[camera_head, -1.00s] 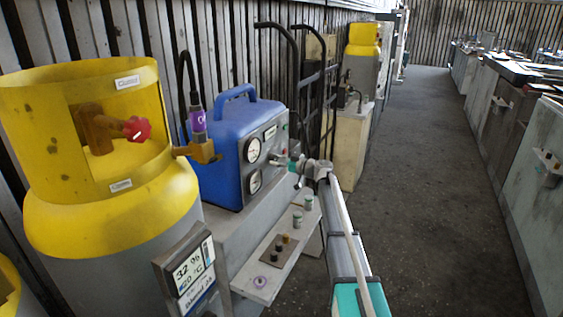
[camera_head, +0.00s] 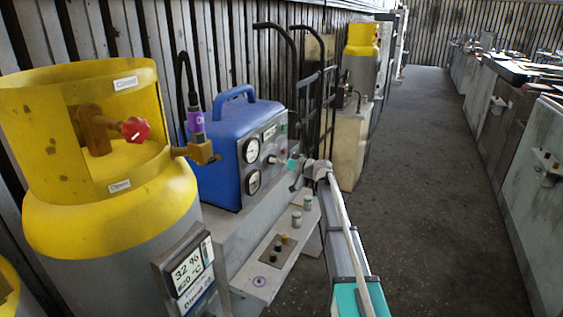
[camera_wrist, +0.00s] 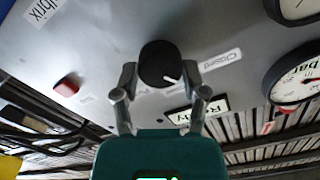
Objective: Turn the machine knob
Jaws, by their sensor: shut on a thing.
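The machine knob (camera_wrist: 160,64) is a round black dial with a white pointer line in the wrist view. It sits on a grey panel beside a "Closed" label (camera_wrist: 220,60) that appears upside down. The pointer aims to the lower right in that picture. My gripper (camera_wrist: 160,78) has one finger on each side of the knob and is shut on it. In the head view my gripper (camera_head: 277,161) reaches the front panel of the blue machine (camera_head: 222,155), below the gauges' right side. The knob is too small there to read.
Two gauges (camera_head: 252,150) and a red button (camera_wrist: 67,86) are on the same panel. A yellow-topped gas cylinder (camera_head: 110,200) stands at the left. A grey ledge (camera_head: 268,270) with small knobs lies below the machine. The floor aisle (camera_head: 420,180) to the right is clear.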

